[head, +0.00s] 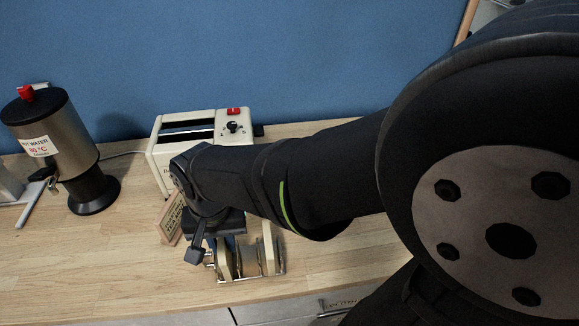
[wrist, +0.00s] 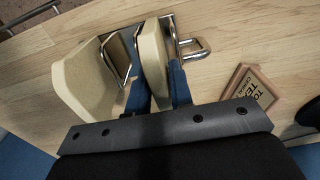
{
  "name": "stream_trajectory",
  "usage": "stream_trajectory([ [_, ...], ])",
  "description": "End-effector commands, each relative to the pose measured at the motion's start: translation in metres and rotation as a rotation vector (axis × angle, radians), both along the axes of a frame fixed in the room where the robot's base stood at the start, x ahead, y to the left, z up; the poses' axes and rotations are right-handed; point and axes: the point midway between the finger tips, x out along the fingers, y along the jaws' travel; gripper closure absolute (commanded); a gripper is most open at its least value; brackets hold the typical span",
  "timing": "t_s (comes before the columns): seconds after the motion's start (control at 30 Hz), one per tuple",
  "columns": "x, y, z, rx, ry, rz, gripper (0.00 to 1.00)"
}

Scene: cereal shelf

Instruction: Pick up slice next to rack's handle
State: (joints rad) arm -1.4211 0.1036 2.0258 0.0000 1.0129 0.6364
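A metal toast rack (head: 248,279) stands near the counter's front edge, with pale bread slices upright in it. In the wrist view, one slice (wrist: 153,58) is beside the rack's wire handle (wrist: 194,47). My gripper (wrist: 158,88) reaches down over this slice, one blue finger on each side and both very close to its faces. I cannot tell whether the fingers press on it. Another slice (wrist: 84,82) stands to the left, outside the fingers. In the head view, my gripper (head: 229,242) is over the rack and partly hides the slices.
A cream toaster (head: 160,150) stands behind my wrist. A small wooden sign (head: 171,220) is left of the rack, also at right in the wrist view (wrist: 251,88). A hot water urn (head: 62,150) stands at left. The counter between urn and sign is clear.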

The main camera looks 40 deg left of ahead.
Motion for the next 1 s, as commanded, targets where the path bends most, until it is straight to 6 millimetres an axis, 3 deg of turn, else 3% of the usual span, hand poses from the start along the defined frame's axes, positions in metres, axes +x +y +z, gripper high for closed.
stream_trajectory([
  [0.1, 0.000, 0.000, -0.011, -0.001, 0.000, 0.000, 0.80],
  [0.33, 0.000, 0.000, -0.012, 0.001, 0.000, 0.000, 0.80],
  [0.47, 0.000, 0.000, -0.012, 0.001, 0.000, 0.000, 1.00],
  [0.73, 0.000, 0.000, -0.011, 0.001, 0.000, 0.000, 1.00],
  [0.87, 0.000, 0.001, 0.000, 0.005, -0.001, 0.000, 1.00],
  [1.0, 0.000, 0.001, 0.026, 0.007, -0.001, 0.000, 1.00],
])
